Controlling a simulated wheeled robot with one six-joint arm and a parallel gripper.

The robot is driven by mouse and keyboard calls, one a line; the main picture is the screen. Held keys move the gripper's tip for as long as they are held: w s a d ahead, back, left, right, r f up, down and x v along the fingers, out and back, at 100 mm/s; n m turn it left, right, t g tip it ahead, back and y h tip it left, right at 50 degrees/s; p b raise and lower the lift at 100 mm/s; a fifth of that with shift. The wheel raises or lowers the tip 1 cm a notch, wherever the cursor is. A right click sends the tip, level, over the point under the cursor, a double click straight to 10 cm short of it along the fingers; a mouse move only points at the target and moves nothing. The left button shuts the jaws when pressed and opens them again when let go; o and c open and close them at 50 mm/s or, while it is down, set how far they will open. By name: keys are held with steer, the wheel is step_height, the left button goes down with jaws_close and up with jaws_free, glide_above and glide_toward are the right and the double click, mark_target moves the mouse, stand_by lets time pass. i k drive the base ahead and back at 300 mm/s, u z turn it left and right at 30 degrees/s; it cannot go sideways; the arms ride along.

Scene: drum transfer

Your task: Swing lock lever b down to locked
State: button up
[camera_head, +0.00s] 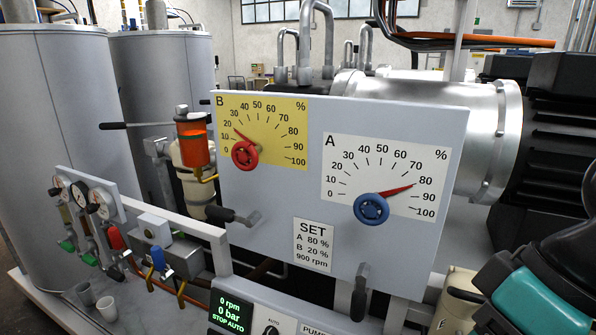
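The panel (285,190) carries a yellow B dial with a red knob (244,154) and a white A dial with a blue knob (371,209). The B pointer stands near 20, the A pointer near 80. Under the B dial, lock lever b (222,214) has a black handle that points left, roughly level, from its pivot. Under the A dial, a matching lever (359,300) hangs straight down. No gripper fingers show. A teal and dark part at the lower right looks like my arm, apart from lever b.
A SET card (313,245) reads A 80 %, B 20 %, 900 rpm. A rail with gauges (80,194) and small valves runs at the left, near lever b. A display (232,311) below reads 0 rpm, 0 bar. Large tanks (60,130) stand behind left.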

mark_target(227, 215)
steer(key=u, duration=2.5)
steer(key=i, duration=0.75)
steer(key=z, duration=1.4)
